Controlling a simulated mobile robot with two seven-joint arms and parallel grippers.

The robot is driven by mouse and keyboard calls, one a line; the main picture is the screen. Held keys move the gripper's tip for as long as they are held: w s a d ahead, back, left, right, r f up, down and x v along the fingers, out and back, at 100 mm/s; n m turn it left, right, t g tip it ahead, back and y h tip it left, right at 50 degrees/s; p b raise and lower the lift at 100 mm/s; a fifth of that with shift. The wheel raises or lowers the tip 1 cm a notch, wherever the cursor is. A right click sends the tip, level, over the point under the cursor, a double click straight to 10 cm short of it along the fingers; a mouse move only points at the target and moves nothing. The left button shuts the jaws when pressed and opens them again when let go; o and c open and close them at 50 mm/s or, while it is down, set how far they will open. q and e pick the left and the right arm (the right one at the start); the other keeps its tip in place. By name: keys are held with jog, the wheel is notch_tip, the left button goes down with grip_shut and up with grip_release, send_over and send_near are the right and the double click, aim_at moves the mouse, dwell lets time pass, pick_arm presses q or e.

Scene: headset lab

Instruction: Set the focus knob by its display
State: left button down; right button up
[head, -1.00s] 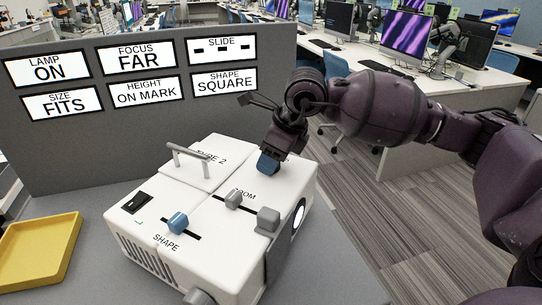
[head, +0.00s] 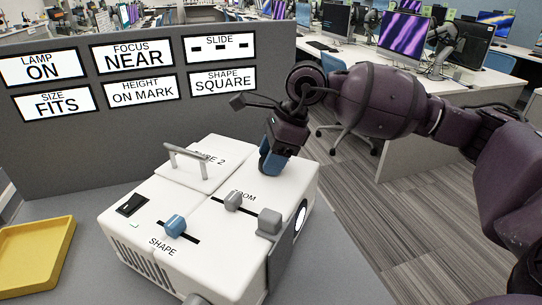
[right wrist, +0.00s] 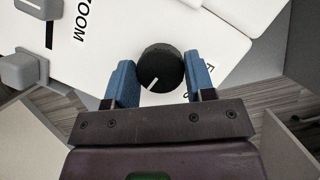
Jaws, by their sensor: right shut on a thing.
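The white projector (head: 165,222) stands on the grey table. The focus knob (right wrist: 161,66) is a round black dial with a white pointer line, at the projector's edge in the right wrist view. My right gripper (right wrist: 160,80) has its blue fingers on both sides of the knob and is shut on it. In the head view my right gripper (head: 271,160) hides the knob. The focus display (head: 133,56) on the grey panel reads NEAR. My left gripper is not in view.
Other displays read LAMP ON, SIZE FITS, HEIGHT ON MARK and SHAPE SQUARE. A blue slider (head: 174,224), grey zoom slider (head: 233,200) and handle (head: 186,161) stand up from the projector's top. A yellow tray (head: 35,252) lies at left.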

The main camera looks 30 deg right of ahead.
jog(key=o, duration=0.8)
jog(key=shift+o, duration=0.5)
pick_arm(q)
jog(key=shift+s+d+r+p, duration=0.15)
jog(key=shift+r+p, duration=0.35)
jog(key=shift+p, duration=0.25)
pick_arm(e)
jog(key=v, duration=1)
jog(key=shift+d+r, duration=0.25)
jog(key=shift+r, duration=0.1)
